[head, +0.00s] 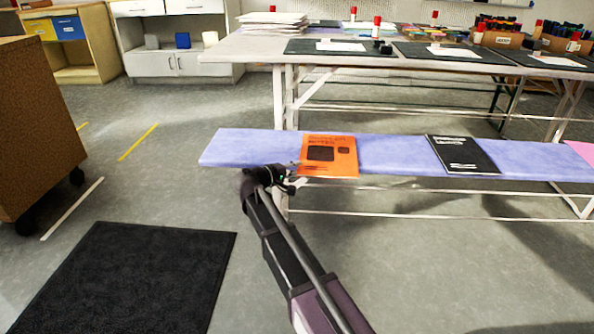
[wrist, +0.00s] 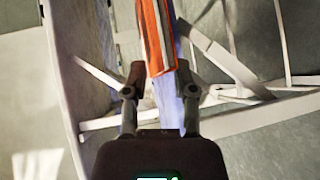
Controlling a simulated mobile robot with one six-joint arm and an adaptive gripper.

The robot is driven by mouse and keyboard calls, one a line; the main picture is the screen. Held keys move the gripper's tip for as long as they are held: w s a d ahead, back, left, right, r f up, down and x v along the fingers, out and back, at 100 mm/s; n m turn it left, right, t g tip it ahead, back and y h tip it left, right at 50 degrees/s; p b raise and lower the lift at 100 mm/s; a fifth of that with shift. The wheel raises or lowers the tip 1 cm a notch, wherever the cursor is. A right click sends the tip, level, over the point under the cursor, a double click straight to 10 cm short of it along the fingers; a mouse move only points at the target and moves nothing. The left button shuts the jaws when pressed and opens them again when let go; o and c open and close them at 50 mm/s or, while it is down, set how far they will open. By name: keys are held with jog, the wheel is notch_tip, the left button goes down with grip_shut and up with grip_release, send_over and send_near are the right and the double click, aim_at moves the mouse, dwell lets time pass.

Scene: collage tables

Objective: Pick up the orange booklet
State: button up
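The orange booklet (head: 342,165) with dark print lies flat on the lilac bench (head: 232,150), its near edge at or slightly over the bench's front edge. My gripper (head: 290,180) is at the bench's front edge, by the booklet's near left corner. In the wrist view the booklet (wrist: 154,35) shows nearly edge-on as an orange and grey strip. Its near end lies between the two fingertips of my gripper (wrist: 160,76). The fingers are apart, with a small gap visible beside the booklet. Actual contact with the fingers is not clear.
A black booklet (head: 463,155) lies farther right on the bench, and a pink sheet (head: 582,150) at its right end. A taller table (head: 262,50) with mats and boxes stands behind. A brown cabinet (head: 35,130) stands left.

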jog(key=shift+w+d, duration=0.2)
jog(key=shift+w, duration=0.05)
jog(key=shift+c, duration=0.2)
grip_shut()
notch_tip(320, 180, up, 2)
jog(key=shift+r+p, duration=0.2)
jog(key=shift+p, duration=1.05)
